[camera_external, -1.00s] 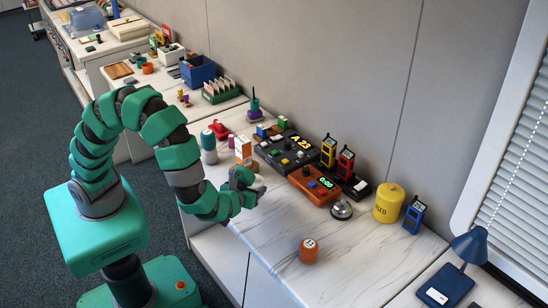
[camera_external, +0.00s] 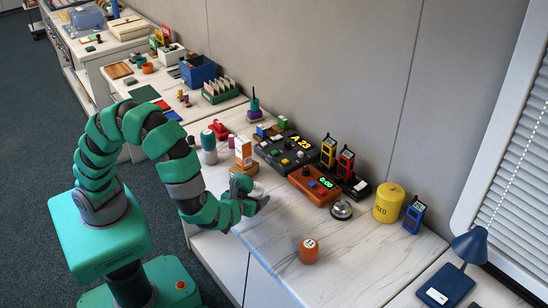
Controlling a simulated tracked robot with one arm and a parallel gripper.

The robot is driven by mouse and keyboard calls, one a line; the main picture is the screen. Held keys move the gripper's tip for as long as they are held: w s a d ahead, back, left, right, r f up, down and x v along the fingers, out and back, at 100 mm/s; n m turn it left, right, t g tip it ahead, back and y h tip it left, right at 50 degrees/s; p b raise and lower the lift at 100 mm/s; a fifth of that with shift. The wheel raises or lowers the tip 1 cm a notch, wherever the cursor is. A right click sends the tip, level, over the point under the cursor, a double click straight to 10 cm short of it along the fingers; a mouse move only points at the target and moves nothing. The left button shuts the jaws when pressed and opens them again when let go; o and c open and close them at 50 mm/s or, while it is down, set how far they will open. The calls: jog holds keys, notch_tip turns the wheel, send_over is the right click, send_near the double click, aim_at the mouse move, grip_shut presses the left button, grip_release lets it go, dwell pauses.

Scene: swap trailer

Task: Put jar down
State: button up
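My gripper (camera_external: 256,197) is low over the front part of the white marble-look worktop (camera_external: 340,265), left of the orange jar. A pale rounded thing (camera_external: 257,188) shows at its fingers; it may be a jar, but it is small and partly hidden. I cannot tell whether the fingers are closed on it or whether it touches the worktop. A small orange jar (camera_external: 308,252) with a pale, marked lid stands upright near the front edge, apart from my gripper. A white jar with a teal lid (camera_external: 208,141) stands further back.
An orange-and-white carton (camera_external: 243,152) stands close behind my gripper. An orange console (camera_external: 315,185), a dark console (camera_external: 284,150), a silver bell (camera_external: 341,209) and a yellow canister (camera_external: 388,203) line the wall side. The worktop is clear around the orange jar.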

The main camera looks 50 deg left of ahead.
jog(key=p+v, duration=0.2)
jog(key=v, duration=1)
jog(key=shift+p, duration=0.35)
